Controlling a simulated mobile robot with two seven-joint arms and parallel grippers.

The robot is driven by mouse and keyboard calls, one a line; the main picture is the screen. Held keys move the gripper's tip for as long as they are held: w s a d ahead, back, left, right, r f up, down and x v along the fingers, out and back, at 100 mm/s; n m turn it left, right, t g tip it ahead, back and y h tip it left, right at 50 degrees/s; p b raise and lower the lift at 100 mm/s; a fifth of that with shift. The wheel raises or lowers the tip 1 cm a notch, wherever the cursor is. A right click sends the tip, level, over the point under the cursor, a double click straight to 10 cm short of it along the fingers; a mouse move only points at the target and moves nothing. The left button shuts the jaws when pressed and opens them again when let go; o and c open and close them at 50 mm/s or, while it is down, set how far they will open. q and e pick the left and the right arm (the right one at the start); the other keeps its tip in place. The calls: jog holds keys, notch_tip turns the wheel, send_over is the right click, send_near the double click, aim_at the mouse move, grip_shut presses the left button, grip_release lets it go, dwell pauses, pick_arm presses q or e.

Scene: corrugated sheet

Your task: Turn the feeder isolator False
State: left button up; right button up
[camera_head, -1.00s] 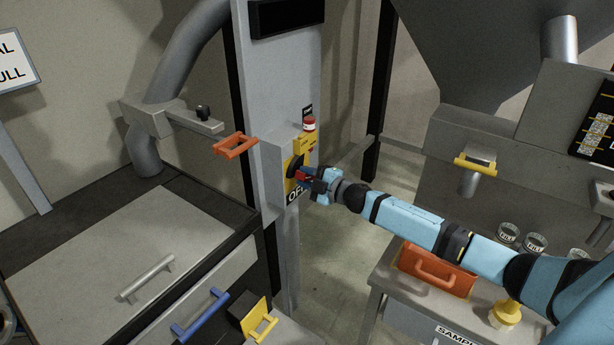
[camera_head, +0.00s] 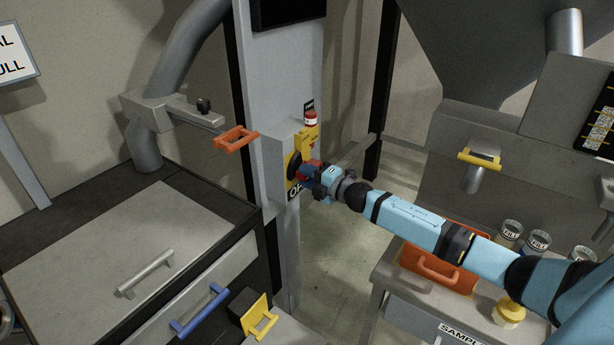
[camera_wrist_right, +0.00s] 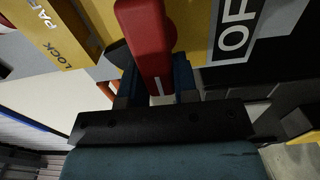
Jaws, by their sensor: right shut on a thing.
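The feeder isolator is a yellow plate with a red handle on the grey column's box. In the head view its yellow plate (camera_head: 291,166) is partly hidden by my gripper. My right gripper (camera_head: 312,173) is at the plate, shut on the red handle (camera_wrist_right: 148,45). In the right wrist view the handle runs between the two dark fingers (camera_wrist_right: 156,85). A white line marks its near end. An "OFF" label (camera_wrist_right: 235,30) is beside it, and it shows partly covered in the head view (camera_head: 294,192). My left gripper is not in view.
A red knob (camera_head: 310,119) sits on a yellow piece above the isolator. An orange handle (camera_head: 235,138) juts out left of the column. A bench with drawers (camera_head: 120,235) stands at left, and a table with an orange box (camera_head: 437,268) is at right.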

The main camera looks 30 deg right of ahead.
jog(key=o, duration=0.9)
jog(key=shift+s, duration=0.1)
jog(key=b+v, duration=0.1)
jog(key=v, duration=1.2)
jog(key=shift+s+d, duration=0.15)
jog(key=shift+s, duration=0.2)
jog(key=shift+f, duration=0.1)
